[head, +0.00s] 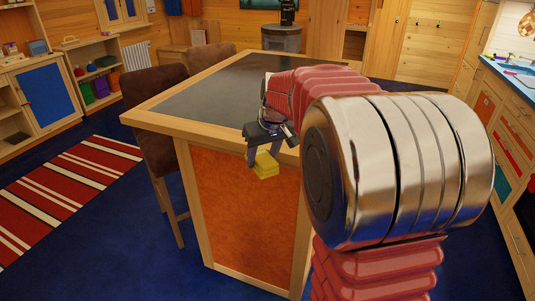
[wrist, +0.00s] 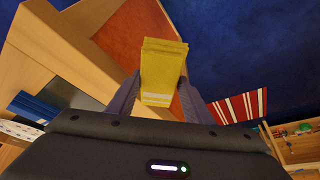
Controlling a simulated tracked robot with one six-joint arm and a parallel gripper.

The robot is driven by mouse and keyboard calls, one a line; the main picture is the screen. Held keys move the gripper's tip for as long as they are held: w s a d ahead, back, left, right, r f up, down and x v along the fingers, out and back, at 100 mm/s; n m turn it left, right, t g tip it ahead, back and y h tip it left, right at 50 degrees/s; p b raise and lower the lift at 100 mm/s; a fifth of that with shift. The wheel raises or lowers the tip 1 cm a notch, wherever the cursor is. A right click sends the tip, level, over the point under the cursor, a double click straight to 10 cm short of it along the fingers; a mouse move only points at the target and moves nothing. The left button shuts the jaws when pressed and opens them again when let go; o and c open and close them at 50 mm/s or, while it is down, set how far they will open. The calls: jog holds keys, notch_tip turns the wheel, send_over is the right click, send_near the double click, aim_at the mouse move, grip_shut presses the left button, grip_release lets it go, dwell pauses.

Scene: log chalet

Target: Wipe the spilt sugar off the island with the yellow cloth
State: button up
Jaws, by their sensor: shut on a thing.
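The yellow cloth (head: 265,167) is a folded block in my gripper (head: 266,158), which is shut on it. In the head view they hang in front of the orange end panel of the island (head: 240,210), just below its wooden top edge. In the wrist view the yellow cloth (wrist: 163,68) sits between my two fingers (wrist: 160,100). The island's dark top (head: 215,88) is partly hidden by my arm. I cannot make out any spilt sugar on the part that shows.
Brown chairs (head: 155,120) stand along the island's left side. A striped rug (head: 65,185) lies on the blue floor at left. A counter with a sink (head: 515,75) runs along the right. The floor in front left of the island is clear.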

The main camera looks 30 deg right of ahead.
jog(key=w+a+f, duration=0.1)
jog(key=a+f, duration=0.4)
jog(key=a, duration=0.4)
jog(key=a+f, duration=0.5)
jog(key=a, duration=0.5)
jog(key=shift+w+f+n, duration=0.2)
jog(key=shift+w+n, duration=0.2)
jog(key=shift+s, duration=0.1)
